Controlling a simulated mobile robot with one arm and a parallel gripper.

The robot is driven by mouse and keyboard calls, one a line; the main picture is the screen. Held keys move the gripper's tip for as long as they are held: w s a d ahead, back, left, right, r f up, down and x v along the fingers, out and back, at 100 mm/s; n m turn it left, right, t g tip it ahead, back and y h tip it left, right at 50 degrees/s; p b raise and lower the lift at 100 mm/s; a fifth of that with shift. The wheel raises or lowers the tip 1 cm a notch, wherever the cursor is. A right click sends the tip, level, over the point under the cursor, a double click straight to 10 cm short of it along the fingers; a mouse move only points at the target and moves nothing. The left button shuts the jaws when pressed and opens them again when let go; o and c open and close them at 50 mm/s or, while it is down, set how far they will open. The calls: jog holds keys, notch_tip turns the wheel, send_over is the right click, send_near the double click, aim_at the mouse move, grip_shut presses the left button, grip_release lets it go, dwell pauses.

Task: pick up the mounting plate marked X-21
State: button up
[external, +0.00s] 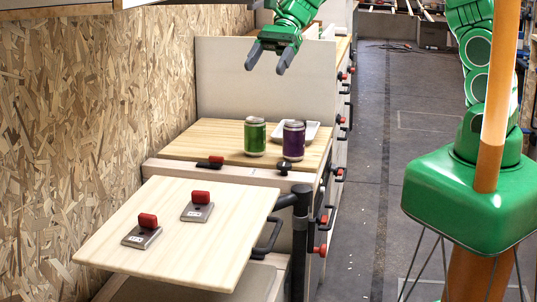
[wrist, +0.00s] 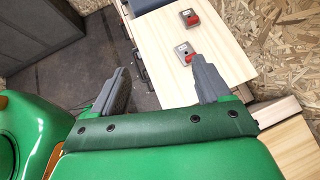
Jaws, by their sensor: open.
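Two small grey mounting plates, each with a red knob and a pale label, lie apart on a light wooden board. In the external view one plate (external: 140,239) is nearer the front left and the other plate (external: 196,213) is farther back to the right. The wrist view shows one plate (wrist: 181,49) near my right finger and another (wrist: 187,13) at the top. The labels are too small to read, so I cannot tell which is X-21. My gripper (external: 269,60) is open and empty, high above the back counter; its fingers also show in the wrist view (wrist: 160,68).
The wooden board (external: 240,215) is mostly clear. Behind it, a green can (external: 255,137), a purple can (external: 293,141) and a white tray (external: 312,131) stand on a counter. A black post (external: 300,235) rises at the board's right corner. A chipboard wall (external: 80,110) borders the left.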

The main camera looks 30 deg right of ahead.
jog(key=w+a+f+m+y, duration=0.2)
jog(key=w+a+f+m, duration=0.3)
jog(key=a, duration=0.5)
jog(key=n+g+h, duration=0.1)
jog(key=n+g, duration=0.3)
jog(key=n, duration=0.3)
send_near(146, 215)
jog(key=shift+s+a+f, duration=0.25)
jog(key=shift+s+a, duration=0.2)
jog(key=shift+a, duration=0.4)
jog(key=shift+x, duration=1.6)
jog(key=shift+d+x, duration=0.25)
jog(key=shift+x, duration=2.25)
jog(key=shift+s+f, duration=0.15)
jog(key=shift+s, duration=0.05)
jog(key=shift+c, duration=0.2)
jog(key=c, duration=1.1)
jog(key=shift+c, duration=0.2)
